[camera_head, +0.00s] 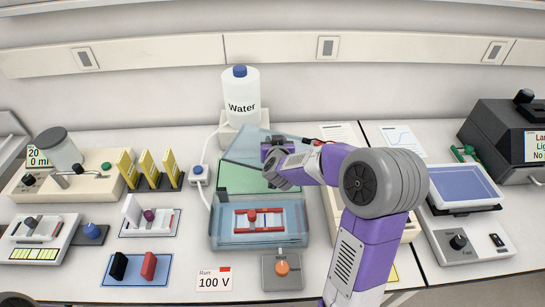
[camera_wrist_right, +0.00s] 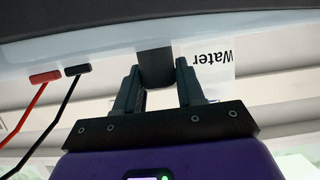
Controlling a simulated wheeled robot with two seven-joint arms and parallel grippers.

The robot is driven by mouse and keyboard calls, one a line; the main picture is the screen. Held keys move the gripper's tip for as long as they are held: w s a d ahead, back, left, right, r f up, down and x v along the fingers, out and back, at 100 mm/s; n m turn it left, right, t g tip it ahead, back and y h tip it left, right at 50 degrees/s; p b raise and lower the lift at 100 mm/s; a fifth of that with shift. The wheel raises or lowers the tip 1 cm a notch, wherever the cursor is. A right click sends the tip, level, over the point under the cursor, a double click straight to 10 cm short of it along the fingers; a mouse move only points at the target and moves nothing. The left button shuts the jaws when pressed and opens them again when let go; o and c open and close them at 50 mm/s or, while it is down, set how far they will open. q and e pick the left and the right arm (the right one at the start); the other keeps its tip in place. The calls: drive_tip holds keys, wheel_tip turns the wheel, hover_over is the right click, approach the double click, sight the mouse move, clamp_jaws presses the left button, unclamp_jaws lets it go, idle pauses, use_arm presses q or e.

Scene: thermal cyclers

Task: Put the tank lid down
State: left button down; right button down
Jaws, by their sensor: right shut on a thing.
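The tank lid (camera_head: 252,145) is a clear bluish sheet in the head view, behind the open tank and over part of a green mat (camera_head: 236,178). My right gripper (camera_wrist_right: 157,88) is shut on the lid's dark handle (camera_wrist_right: 156,66), and the lid's pale underside band (camera_wrist_right: 100,58) shows beyond it in the wrist view. The gripper hides part of the lid in the head view. Whether the lid touches the mat, I cannot tell. The tank (camera_head: 228,240) is clear blue, with a red-edged gel tray (camera_head: 258,218) inside. My left gripper is not in view.
The water bottle (camera_head: 240,98) stands close behind the lid. A red plug (camera_wrist_right: 45,77) and a black plug (camera_wrist_right: 77,69) with leads sit beside the lid.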

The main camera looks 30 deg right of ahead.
wheel_tip(320, 180, down, 5)
drive_tip(key=shift+w+r+b, duration=0.1)
drive_tip(key=shift+r+b, duration=0.05)
drive_tip(key=shift+b, duration=0.6)
drive_tip(key=shift+r, duration=0.1)
drive_tip(key=shift+f, duration=0.3)
drive_tip(key=c, duration=0.7)
unclamp_jaws()
drive_tip(key=shift+r, duration=0.15)
drive_tip(key=shift+r, duration=0.25)
drive_tip(key=p+v, duration=0.2)
drive_tip(key=v, duration=1)
